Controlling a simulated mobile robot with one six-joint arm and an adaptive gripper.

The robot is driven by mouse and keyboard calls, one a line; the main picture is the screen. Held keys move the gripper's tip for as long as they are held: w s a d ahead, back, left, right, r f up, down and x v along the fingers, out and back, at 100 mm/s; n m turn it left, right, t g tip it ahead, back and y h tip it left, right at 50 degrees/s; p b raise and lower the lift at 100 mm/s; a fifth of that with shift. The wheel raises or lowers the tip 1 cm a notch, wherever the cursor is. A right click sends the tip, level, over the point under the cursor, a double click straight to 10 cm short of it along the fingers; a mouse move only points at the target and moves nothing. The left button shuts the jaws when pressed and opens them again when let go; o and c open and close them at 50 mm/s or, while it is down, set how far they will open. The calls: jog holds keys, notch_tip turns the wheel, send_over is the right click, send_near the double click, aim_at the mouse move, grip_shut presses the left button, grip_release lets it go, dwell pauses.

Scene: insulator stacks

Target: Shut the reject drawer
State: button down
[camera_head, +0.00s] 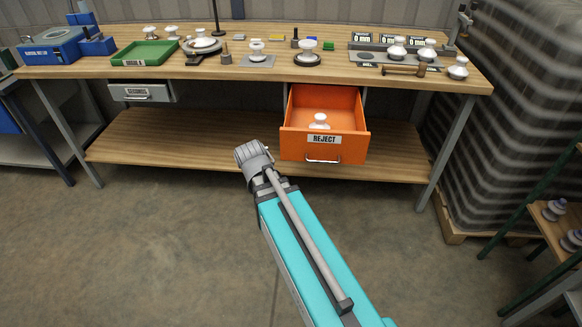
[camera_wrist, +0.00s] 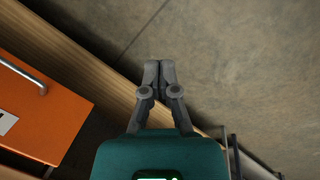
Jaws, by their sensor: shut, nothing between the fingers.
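The orange reject drawer (camera_head: 325,143) stands pulled out under the workbench, with a white label and a metal handle on its front. A white insulator (camera_head: 319,121) sits inside it. In the wrist view the drawer front (camera_wrist: 40,110) fills the left side, with part of its handle showing. My gripper (camera_wrist: 160,66) is shut and empty, beside the drawer and apart from it. In the head view my arm reaches up to the left of the drawer's front; the fingertips are hidden there behind the wrist.
The workbench (camera_head: 120,70) carries insulators, a green tray (camera_head: 147,53), blue bins (camera_head: 52,48) and gauges. A grey drawer (camera_head: 142,92) at the left is closed. A wooden lower shelf (camera_head: 200,150) runs below. The floor in front is clear.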

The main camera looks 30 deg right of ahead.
jog(key=s+a+f+m+y, duration=0.2)
jog(key=s+a, duration=0.1)
jog(key=a, duration=0.2)
jog(key=shift+m+b, duration=0.3)
jog(key=shift+b, duration=0.15)
jog(key=shift+s+a, duration=0.1)
jog(key=shift+a, duration=0.1)
